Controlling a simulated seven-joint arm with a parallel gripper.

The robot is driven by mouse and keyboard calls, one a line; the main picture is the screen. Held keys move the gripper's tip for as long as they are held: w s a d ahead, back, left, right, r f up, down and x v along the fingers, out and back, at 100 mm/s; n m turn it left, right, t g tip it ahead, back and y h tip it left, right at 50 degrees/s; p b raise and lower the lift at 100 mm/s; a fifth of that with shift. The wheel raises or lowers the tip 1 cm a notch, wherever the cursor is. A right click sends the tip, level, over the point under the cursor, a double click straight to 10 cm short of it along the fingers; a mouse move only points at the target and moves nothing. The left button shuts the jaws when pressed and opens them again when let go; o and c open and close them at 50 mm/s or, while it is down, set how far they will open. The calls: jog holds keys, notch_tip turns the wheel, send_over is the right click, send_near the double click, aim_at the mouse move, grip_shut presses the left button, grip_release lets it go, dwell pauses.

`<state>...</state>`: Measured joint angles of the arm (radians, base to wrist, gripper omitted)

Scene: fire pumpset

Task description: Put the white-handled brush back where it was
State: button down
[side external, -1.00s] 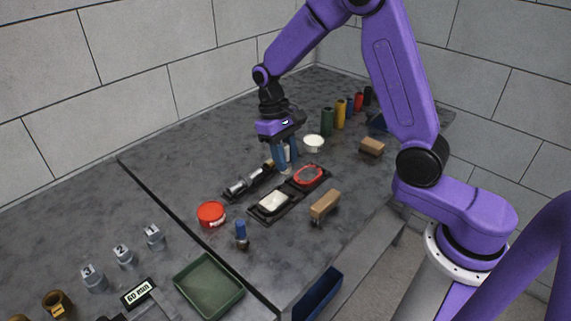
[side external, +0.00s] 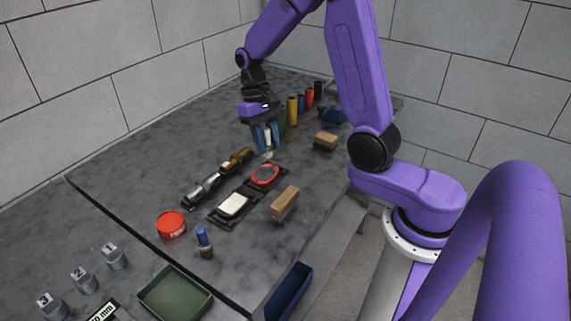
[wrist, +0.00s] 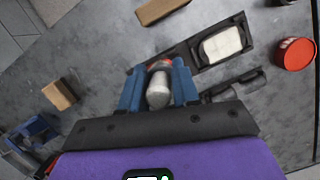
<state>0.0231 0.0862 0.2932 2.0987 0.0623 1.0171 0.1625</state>
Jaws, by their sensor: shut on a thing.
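My gripper (side external: 266,138) is shut on the white-handled brush (side external: 267,139), between its blue fingers. The brush is upright in the side view, its lower end close to the table; contact is unclear. In the wrist view the white handle (wrist: 158,92) sits between the fingers (wrist: 158,90). A black two-part tray (side external: 213,219) lies in front of the gripper, with a white pad (side external: 233,205) in one compartment and a red round item (side external: 265,176) in the other. A blue-handled brush (side external: 203,240) stands apart near the front.
A red tin (side external: 171,225), a metal-and-brass nozzle piece (side external: 206,186) and a wooden block (side external: 285,203) surround the tray. Another block (side external: 326,141) and several coloured cylinders (side external: 293,110) stand behind. A green tray (side external: 174,295) is at the front.

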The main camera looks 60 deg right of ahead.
jog(key=s+d+r+m+t+y, duration=0.2)
jog(key=s+d+m, duration=0.8)
jog(key=s, duration=0.2)
jog(key=w+d+f, duration=0.2)
jog(key=w+f, duration=0.1)
jog(key=w, duration=0.1)
jog(key=w+d+f, duration=0.2)
jog(key=w+f, duration=0.1)
jog(key=w+d+f, duration=0.2)
jog(key=w+f, duration=0.1)
jog(key=w, duration=0.1)
jog(key=shift+w+f, duration=0.3)
jog(key=shift+w+d+f, duration=0.1)
jog(key=shift+w+f, duration=0.05)
jog(key=shift+f, duration=0.05)
jog(key=shift+w+f, duration=0.1)
jog(key=shift+f, duration=1.55)
jog(key=shift+f, duration=0.1)
jog(key=c, duration=0.8)
grip_release()
